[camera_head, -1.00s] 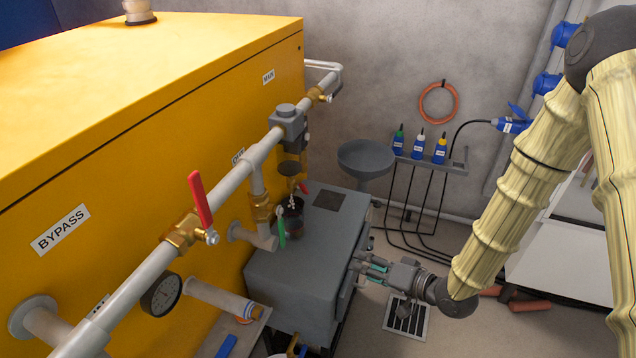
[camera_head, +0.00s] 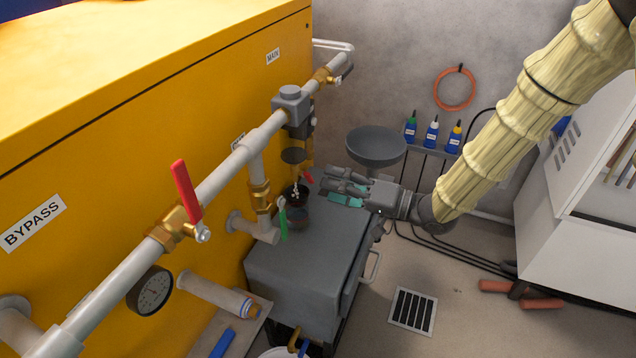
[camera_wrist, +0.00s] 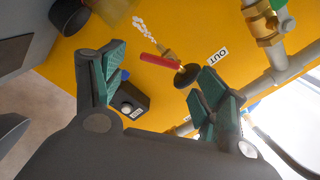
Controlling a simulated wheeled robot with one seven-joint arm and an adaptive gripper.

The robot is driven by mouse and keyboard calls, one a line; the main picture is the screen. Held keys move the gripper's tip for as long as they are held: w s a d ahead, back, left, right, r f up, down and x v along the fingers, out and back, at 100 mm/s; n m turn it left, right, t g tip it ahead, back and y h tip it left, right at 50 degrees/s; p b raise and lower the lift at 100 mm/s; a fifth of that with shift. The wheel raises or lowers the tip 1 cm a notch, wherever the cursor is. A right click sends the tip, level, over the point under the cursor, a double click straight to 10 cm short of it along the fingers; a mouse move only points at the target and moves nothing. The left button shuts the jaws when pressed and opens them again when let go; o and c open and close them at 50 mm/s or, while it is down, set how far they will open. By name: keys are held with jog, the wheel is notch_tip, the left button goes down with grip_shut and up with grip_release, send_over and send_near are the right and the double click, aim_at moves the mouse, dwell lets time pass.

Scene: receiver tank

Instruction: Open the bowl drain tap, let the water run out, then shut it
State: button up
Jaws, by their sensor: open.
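My gripper (camera_head: 328,189) is open and empty above the grey cabinet, right of the pipework. In the wrist view its two green-padded fingers (camera_wrist: 164,57) are spread apart. A small tap with a red lever (camera_wrist: 160,61) and brass body shows between and beyond the fingertips, apart from them. In the head view this red lever (camera_head: 309,178) is small, below the grey pipe unit (camera_head: 291,108). A dark disc (camera_wrist: 187,76) sits beside the lever. White beads or drops (camera_wrist: 144,29) show near it, as they do in the head view (camera_head: 296,188). I cannot tell whether water runs.
A dark cup (camera_head: 297,212) stands on the grey cabinet (camera_head: 300,265). A green-handled valve (camera_head: 282,220) is close by on the left. A larger red-handled valve (camera_head: 186,193) is on the main pipe. A grey funnel basin (camera_head: 376,145) stands behind my gripper. The yellow tank wall limits the left.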

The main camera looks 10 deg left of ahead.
aim_at(312, 179)
jog(key=shift+w+a+b, duration=0.15)
jog(key=shift+w+a, duration=0.05)
jog(key=shift+a, duration=0.9)
jog(key=shift+w+a+b, duration=0.15)
jog(key=shift+w+a, duration=0.05)
jog(key=shift+a, duration=0.85)
jog(key=c, duration=1)
